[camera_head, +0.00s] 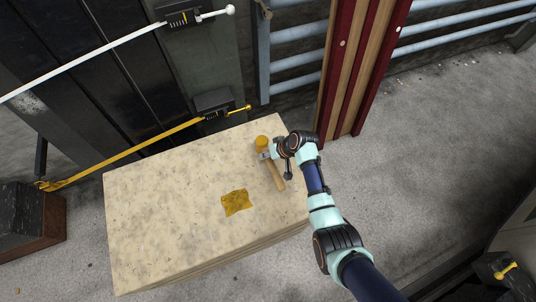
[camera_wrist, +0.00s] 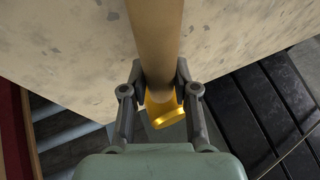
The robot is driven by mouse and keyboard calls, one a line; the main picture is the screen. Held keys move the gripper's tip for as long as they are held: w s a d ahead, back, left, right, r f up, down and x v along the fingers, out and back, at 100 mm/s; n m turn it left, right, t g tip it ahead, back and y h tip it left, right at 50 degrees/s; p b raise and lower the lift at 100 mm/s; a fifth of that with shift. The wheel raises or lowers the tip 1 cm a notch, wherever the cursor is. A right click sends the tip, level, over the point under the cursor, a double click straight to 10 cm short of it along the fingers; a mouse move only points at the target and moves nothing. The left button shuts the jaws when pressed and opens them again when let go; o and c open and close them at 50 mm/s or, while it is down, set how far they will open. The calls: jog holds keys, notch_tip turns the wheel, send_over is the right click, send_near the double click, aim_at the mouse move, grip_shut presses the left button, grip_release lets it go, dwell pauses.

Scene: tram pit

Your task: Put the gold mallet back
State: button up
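The gold mallet has a yellow head (camera_head: 262,142) and a tan wooden handle (camera_head: 276,176). In the head view it is over the far right part of the speckled beige block (camera_head: 150,215), handle pointing toward the front. I cannot tell whether it touches the block top. My gripper (camera_head: 271,153) is at the mallet just below its head. In the wrist view the fingers of my gripper (camera_wrist: 159,72) close on both sides of the handle (camera_wrist: 155,35), with the gold head (camera_wrist: 165,108) just beyond them.
A red and wood post (camera_head: 355,70) and blue rails (camera_head: 297,60) stand behind.

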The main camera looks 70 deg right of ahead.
jog(key=shift+o, duration=1.4)
jog(key=shift+f, duration=0.15)
jog(key=v, duration=0.7)
jog(key=shift+r+p, duration=0.3)
jog(key=shift+r, duration=0.05)
